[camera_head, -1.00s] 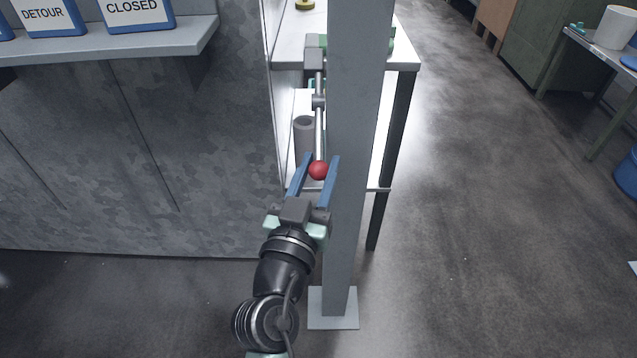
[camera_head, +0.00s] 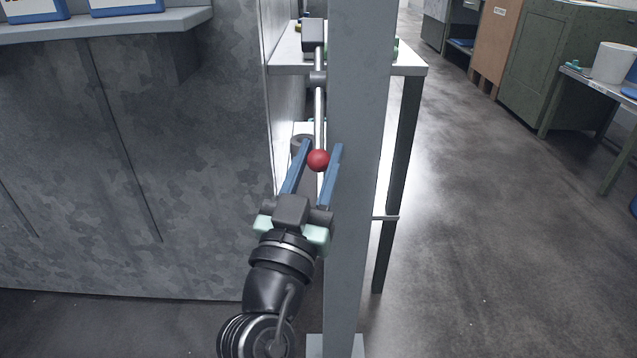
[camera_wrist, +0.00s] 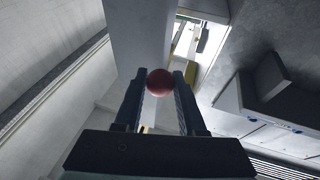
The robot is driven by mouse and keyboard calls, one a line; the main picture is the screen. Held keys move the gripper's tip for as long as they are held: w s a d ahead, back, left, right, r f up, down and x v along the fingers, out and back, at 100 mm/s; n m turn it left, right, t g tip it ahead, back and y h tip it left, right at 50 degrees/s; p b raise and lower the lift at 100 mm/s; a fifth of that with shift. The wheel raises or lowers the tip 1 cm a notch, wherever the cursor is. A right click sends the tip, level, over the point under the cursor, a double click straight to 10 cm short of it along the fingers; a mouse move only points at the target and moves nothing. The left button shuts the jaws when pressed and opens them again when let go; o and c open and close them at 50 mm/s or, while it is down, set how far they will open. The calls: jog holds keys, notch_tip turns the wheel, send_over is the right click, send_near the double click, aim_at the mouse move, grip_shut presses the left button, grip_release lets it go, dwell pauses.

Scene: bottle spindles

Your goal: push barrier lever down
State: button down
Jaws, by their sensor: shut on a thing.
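The barrier lever is a thin grey rod (camera_head: 319,112) with a red ball knob (camera_head: 318,160) at its lower end. It hangs beside the grey post (camera_head: 358,200) from a dark block (camera_head: 313,35) near the post. My gripper (camera_head: 319,153) has its two blue fingers on either side of the red ball, shut on it. In the wrist view, the red ball (camera_wrist: 159,82) sits between the fingertips of my gripper (camera_wrist: 158,80). The rod behind the ball is mostly hidden there.
A white-topped table (camera_head: 408,62) with dark legs stands behind the post. Open floor (camera_head: 480,230) lies right of the post. A green cabinet (camera_head: 540,70) stands at the back right.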

jog(key=shift+w+f+b, duration=0.3)
jog(key=shift+f+b, duration=0.1)
jog(key=shift+b, duration=0.5)
jog(key=shift+w+f+b, duration=0.1)
jog(key=shift+w+b, duration=0.2)
jog(key=c, duration=0.5)
grip_release()
jog(key=shift+f, duration=0.1)
jog(key=v, duration=1.3)
jog(key=shift+b, duration=0.35)
